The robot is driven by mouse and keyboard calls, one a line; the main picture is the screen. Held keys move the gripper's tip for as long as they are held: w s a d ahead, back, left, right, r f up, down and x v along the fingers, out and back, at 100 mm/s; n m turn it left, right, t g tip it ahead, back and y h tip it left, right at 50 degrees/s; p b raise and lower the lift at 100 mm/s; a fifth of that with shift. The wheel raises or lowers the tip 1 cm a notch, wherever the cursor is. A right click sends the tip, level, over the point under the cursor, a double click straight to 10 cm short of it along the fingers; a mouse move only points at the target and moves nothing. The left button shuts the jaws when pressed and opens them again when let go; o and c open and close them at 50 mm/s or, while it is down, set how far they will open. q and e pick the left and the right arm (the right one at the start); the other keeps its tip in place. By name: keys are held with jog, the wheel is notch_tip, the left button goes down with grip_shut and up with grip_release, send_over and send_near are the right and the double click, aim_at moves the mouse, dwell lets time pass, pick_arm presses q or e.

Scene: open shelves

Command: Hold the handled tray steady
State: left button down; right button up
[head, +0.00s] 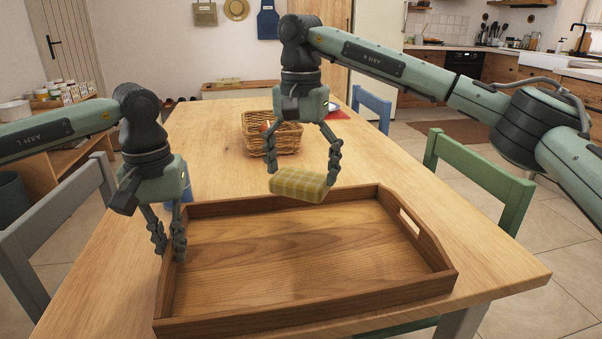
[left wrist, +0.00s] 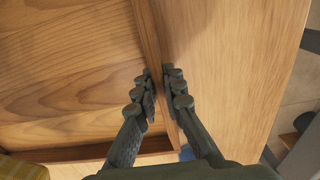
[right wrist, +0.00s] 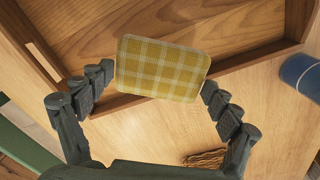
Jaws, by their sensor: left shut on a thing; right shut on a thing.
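The handled tray (head: 310,250) is brown wood and lies on the table, with a handle slot in its right end wall. My left gripper (head: 168,255) is shut on the tray's left end wall, one finger on each side; the left wrist view shows the wall (left wrist: 150,50) between the fingers (left wrist: 163,95). My right gripper (head: 303,172) is shut on a yellow checked sponge-like block (head: 299,185). It holds the block over the tray's far wall; the block also shows in the right wrist view (right wrist: 160,70) between the fingertips. The left handle slot is hidden.
A wicker basket (head: 272,133) stands behind the tray on the wooden table (head: 215,125). A blue cup (right wrist: 300,75) stands near the tray's far left corner. A green chair (head: 480,180), a blue chair (head: 372,108) and a grey chair (head: 60,220) surround the table.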

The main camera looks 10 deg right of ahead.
pick_arm(q)
jog(key=c, duration=1.6)
grip_release()
jog(key=shift+o, duration=0.2)
jog(key=shift+r, duration=0.1)
notch_tip(320, 180, up, 12)
